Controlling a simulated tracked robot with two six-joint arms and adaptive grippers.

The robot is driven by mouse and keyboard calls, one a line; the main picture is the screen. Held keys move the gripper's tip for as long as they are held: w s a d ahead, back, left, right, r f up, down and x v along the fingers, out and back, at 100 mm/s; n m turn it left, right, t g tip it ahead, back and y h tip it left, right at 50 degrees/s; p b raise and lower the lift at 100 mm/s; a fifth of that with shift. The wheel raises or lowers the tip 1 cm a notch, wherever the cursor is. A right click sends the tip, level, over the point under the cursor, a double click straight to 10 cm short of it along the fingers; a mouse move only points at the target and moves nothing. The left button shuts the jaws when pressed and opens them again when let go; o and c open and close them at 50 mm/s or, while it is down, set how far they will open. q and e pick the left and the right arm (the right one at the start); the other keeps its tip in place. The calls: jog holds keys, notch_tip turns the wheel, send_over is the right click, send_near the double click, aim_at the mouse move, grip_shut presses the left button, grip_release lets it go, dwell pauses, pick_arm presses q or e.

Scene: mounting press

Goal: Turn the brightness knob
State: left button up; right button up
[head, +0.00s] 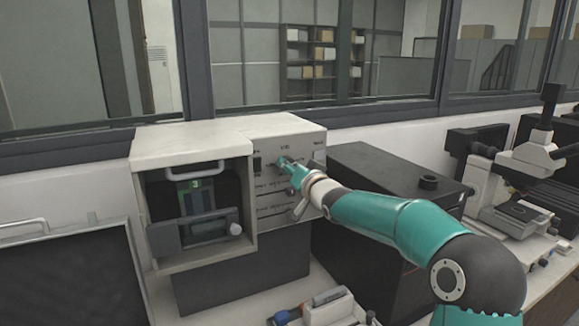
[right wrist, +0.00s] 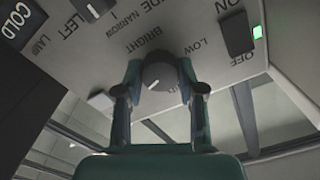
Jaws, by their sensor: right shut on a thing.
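The brightness knob (right wrist: 160,75) is a dark round knob with a white pointer line, marked BRIGHT and LOW on the light grey control panel. My right gripper (right wrist: 160,84) has one dark finger on each side of the knob and is shut on it. In the head view my right gripper (head: 284,164) reaches the upper part of the press's front panel (head: 265,147), where the fingers and wrist hide the knob. My left gripper is in neither view.
In the head view a black box (head: 385,170) stands right of the press, with a microscope (head: 510,180) further right.

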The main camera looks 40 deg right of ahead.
jog(key=shift+f+m, duration=0.15)
jog(key=shift+m, duration=0.45)
jog(key=o, duration=1.1)
jog(key=shift+w, duration=0.1)
jog(key=shift+o, duration=0.2)
jog(key=v, duration=1.2)
